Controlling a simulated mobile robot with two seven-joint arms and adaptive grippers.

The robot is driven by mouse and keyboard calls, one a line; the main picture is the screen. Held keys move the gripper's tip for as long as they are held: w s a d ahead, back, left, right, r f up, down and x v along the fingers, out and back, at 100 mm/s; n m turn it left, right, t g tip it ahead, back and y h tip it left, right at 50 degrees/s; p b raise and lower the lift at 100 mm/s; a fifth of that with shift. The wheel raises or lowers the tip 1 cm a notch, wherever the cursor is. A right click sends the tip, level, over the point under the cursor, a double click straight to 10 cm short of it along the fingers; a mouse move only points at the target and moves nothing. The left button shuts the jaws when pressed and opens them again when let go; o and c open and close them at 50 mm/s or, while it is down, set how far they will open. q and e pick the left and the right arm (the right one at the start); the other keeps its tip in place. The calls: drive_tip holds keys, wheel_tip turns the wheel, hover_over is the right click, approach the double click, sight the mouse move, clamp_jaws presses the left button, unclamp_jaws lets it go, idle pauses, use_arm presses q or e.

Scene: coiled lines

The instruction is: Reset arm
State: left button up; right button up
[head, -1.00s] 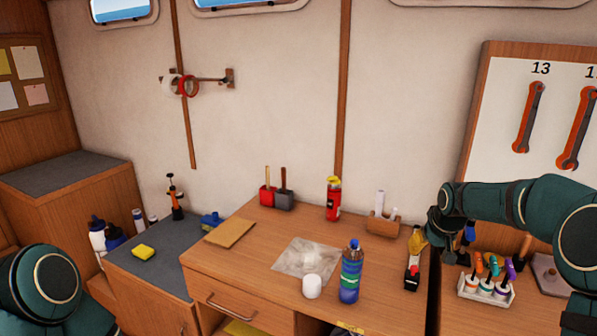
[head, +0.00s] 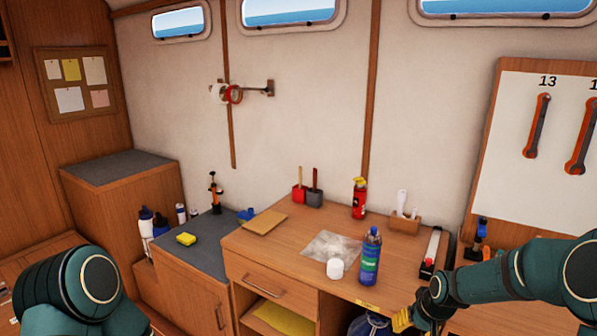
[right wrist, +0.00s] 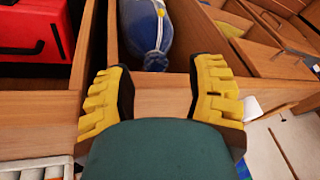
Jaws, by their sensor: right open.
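My right gripper (head: 420,318) is low at the front right of the wooden workbench (head: 285,243) in the head view. In the right wrist view its two yellow-padded fingers (right wrist: 160,92) stand wide apart with nothing between them. A wooden edge and a blue bag-like thing (right wrist: 146,28) lie beyond the fingertips. My left arm (head: 78,290) shows at the lower left of the head view, but its gripper is out of the picture.
A blue bottle (head: 371,257) and a white jar (head: 335,268) stand on the bench near its front edge. A red fire extinguisher (head: 359,198) stands at the back. A red case (right wrist: 35,42) sits in an open compartment at the left of the right wrist view.

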drive_tip(key=s+a+f, duration=0.5)
drive_tip(key=s+a, duration=0.1)
drive_tip(key=s, duration=0.2)
drive_tip(key=s+a+f+g+y, duration=0.1)
drive_tip(key=s+a+f, duration=0.4)
drive_tip(key=s, duration=0.3)
drive_tip(key=s+a+f+g+y, duration=0.1)
drive_tip(key=s+a+f, duration=0.4)
drive_tip(key=s+a, duration=0.2)
drive_tip(key=shift+s+a+m, duration=0.15)
drive_tip(key=shift+s+m, duration=0.15)
drive_tip(key=shift+s, duration=0.75)
